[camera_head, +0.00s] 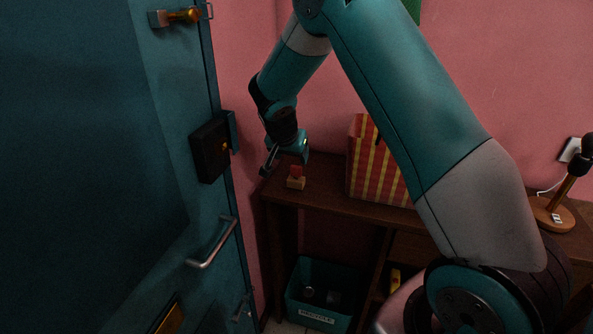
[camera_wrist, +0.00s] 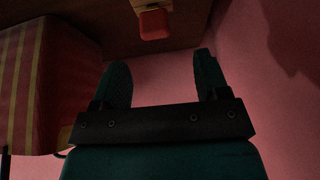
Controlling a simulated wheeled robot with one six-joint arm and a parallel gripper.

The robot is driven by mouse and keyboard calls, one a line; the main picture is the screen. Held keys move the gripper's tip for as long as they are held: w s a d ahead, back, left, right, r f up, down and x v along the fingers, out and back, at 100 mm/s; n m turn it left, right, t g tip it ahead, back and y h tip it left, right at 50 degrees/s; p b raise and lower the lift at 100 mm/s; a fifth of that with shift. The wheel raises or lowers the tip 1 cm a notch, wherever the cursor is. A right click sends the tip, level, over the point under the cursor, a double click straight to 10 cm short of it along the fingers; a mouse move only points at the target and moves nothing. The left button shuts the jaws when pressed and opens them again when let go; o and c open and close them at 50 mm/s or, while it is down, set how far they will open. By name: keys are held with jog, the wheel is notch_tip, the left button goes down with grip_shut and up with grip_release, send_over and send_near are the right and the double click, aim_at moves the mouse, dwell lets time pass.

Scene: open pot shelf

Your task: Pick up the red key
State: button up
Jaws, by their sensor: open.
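The red key (camera_head: 297,171) stands in a small wooden block (camera_head: 295,184) near the left end of the dark wooden shelf top. In the wrist view the red key (camera_wrist: 154,24) shows at the top, just beyond the fingertips and roughly between them, with part of the wooden block (camera_wrist: 150,4) at the frame's edge. My gripper (camera_head: 285,162) is just behind and above the key in the head view. In the wrist view my gripper (camera_wrist: 162,62) has its two fingers apart, with nothing between them. Its fingers look clear of the key.
A red and yellow striped box (camera_head: 366,170) stands on the shelf top (camera_head: 325,177) to the key's right. A teal door (camera_head: 190,95) with handles and a dark lock box (camera_head: 211,150) is close on the left. A teal bin (camera_head: 320,312) sits below. A lamp base (camera_head: 551,215) stands far right.

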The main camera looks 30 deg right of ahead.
aim_at(296, 166)
jog(key=x, duration=0.1)
jog(key=p+x, duration=0.1)
jog(key=x, duration=0.3)
jog(key=shift+s+f, duration=0.2)
jog(key=shift+s, duration=0.05)
jog(key=c, duration=1)
jog(key=shift+r, duration=0.1)
